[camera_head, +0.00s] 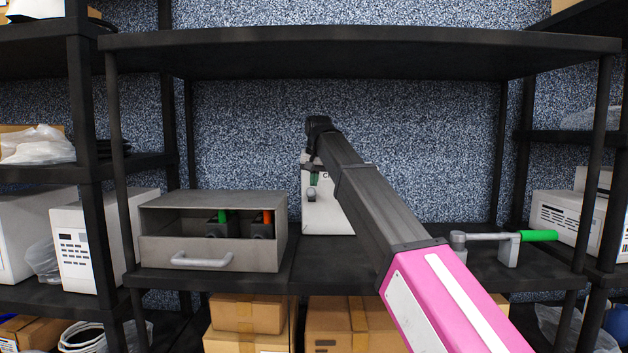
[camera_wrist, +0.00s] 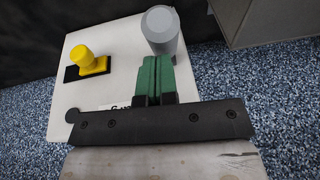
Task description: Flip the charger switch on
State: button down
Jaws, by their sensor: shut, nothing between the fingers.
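The charger is a white box (camera_head: 322,218) standing on the middle shelf, partly behind my arm; its white face (camera_wrist: 88,95) fills much of the wrist view. A yellow knob (camera_wrist: 92,64) on a black plate sits on that face at the left. A grey rounded knob (camera_wrist: 163,32) stands out from the face just beyond my fingertips; it also shows in the head view (camera_head: 311,195). I cannot tell which knob is the switch. My gripper (camera_wrist: 156,75), with green fingers, is shut and empty beside the grey knob; I cannot tell whether they touch. Lettering is mostly hidden.
A grey open-fronted box (camera_head: 160,250) with a drawer handle stands left on the shelf. A grey lever with a green grip (camera_head: 538,236) is at the right. Shelf posts stand on both sides, and an upper shelf (camera_head: 350,42) spans above.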

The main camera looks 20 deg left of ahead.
aim_at(314, 195)
jog(key=shift+s+d+f+t, duration=0.15)
jog(key=shift+s+f+t, duration=0.2)
jog(key=shift+t, duration=0.25)
jog(key=shift+s+d+f, duration=0.15)
jog(key=shift+s+f, duration=0.3)
jog(key=shift+f, duration=0.15)
jog(key=t, duration=0.1)
jog(key=s+f+y, duration=0.1)
jog(key=f+t, duration=0.1)
jog(key=shift+s+d+f+t, duration=0.25)
jog(key=shift+d+t, duration=0.05)
jog(key=shift+s+a+f+t+y, duration=0.1)
jog(key=shift+f+t+y, duration=0.6)
jog(key=shift+f+t, duration=1.1)
jog(key=shift+f+g, duration=0.3)
